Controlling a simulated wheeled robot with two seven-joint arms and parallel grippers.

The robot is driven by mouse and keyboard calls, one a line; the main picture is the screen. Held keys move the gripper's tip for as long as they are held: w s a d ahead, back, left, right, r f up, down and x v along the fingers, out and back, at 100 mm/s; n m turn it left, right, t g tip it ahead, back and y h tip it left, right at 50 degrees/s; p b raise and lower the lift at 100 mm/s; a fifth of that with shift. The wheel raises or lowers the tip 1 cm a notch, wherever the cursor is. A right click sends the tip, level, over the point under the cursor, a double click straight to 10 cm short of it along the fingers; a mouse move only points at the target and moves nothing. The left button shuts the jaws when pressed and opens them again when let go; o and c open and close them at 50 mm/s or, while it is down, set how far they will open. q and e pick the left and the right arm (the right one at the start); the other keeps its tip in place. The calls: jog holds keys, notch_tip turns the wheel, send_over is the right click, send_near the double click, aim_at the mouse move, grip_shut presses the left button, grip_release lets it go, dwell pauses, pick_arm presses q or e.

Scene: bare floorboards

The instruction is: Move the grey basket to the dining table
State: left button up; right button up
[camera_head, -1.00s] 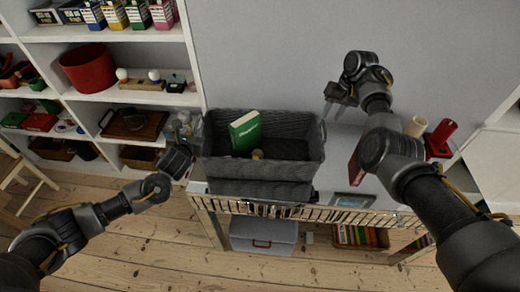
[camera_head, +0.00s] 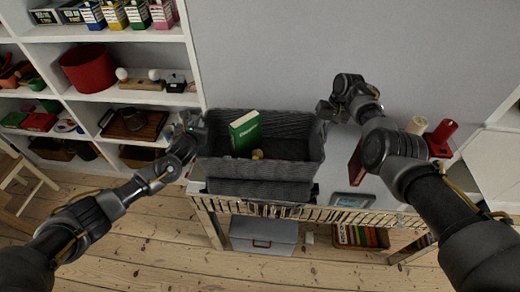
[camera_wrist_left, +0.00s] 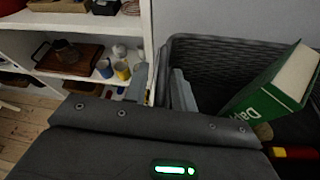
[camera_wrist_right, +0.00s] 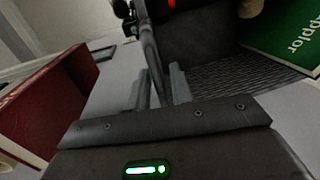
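The grey woven basket (camera_head: 290,128) stands on a light side table (camera_head: 330,185) against the wall. A green book (camera_head: 245,132) and a small yellowish item (camera_head: 257,154) are inside it. My left gripper (camera_head: 197,124) is at the basket's left wall; in the left wrist view its fingers (camera_wrist_left: 160,88) are apart on either side of the rim. My right gripper (camera_head: 324,110) is at the right wall; in the right wrist view its fingers (camera_wrist_right: 161,88) straddle that wall with a visible gap. The dining table is not identifiable in these views.
A red book (camera_head: 356,160), a red object (camera_head: 441,137), a cream cylinder (camera_head: 416,126) and a framed item (camera_head: 351,200) are right of the basket. A full white shelf (camera_head: 130,98) stands left. A storage box (camera_head: 262,234) sits below. Floorboards in front are clear.

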pick_arm(q)
grip_shut()
pick_arm(e)
grip_shut()
dwell(0.8)
pick_arm(q)
jog(key=shift+w+r, duration=0.1)
jog(key=shift+r, duration=0.1)
pick_arm(e)
jog(key=shift+w+r, duration=0.15)
